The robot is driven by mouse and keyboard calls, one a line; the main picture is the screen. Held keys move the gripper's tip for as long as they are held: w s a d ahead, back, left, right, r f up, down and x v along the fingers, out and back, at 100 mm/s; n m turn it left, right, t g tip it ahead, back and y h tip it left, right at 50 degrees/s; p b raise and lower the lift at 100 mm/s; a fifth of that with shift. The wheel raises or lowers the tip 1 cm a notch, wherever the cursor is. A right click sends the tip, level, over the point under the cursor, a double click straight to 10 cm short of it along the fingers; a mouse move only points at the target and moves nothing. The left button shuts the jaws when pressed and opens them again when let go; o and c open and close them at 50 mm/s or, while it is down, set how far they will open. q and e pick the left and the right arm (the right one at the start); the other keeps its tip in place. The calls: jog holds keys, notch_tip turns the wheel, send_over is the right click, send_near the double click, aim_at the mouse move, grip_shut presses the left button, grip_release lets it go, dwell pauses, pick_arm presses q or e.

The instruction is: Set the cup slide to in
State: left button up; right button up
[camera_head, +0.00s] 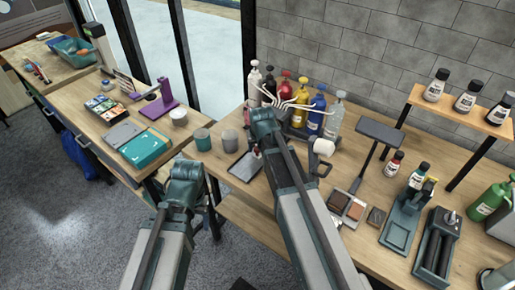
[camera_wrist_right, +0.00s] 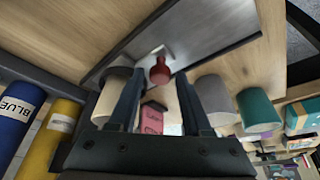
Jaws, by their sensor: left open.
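I take the cup slide to be the flat grey metal plate (camera_head: 241,174) lying on the bench at its left end; the right wrist view shows it large (camera_wrist_right: 200,42). A small red knob (camera_wrist_right: 160,72) on a pale base stands on it. My right gripper (camera_wrist_right: 159,80) is open, with its fingertips on either side of the red knob and visible gaps to it. In the head view my right gripper (camera_head: 262,118) is above the back of the plate, and its fingertips are hidden by the arm. My left gripper (camera_head: 186,168) is open and empty, in front of the cups.
A teal cup (camera_head: 202,139) and a grey cup (camera_head: 229,140) stand left of the plate. Several pump bottles, including a blue one (camera_head: 317,112), stand behind my right arm. The floor gap between benches is free.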

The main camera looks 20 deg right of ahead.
grip_shut()
dwell(1.1)
